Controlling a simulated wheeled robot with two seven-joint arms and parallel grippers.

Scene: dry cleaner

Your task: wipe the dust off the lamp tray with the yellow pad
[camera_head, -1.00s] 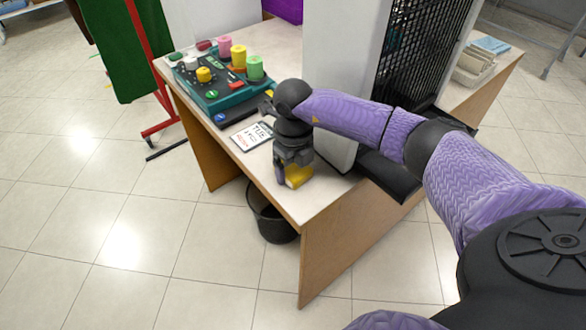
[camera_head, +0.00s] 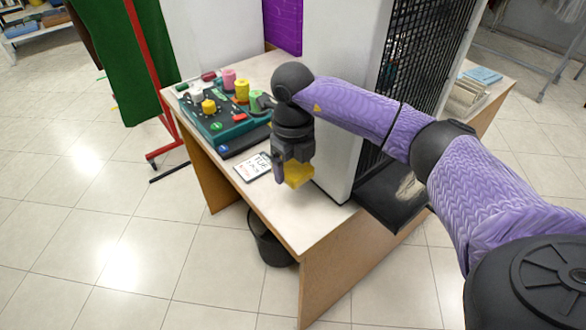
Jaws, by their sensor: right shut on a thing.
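My right gripper (camera_head: 291,172) points down and is shut on the yellow pad (camera_head: 299,175). It holds the pad above the front part of the table, left of the white cabinet, apart from the tray. The black lamp tray (camera_head: 382,206) juts out at the foot of the black grille, right of the cabinet's white side. A pale dust patch (camera_head: 410,187) lies on the tray's right part. My right forearm passes above the tray and hides part of the grille. My left gripper is out of view.
A teal control panel (camera_head: 215,112) with knobs and thread spools stands at the table's back left. A day card (camera_head: 252,167) lies left of my gripper. The tall white cabinet (camera_head: 338,100) stands between pad and tray. A black bin (camera_head: 270,245) is below.

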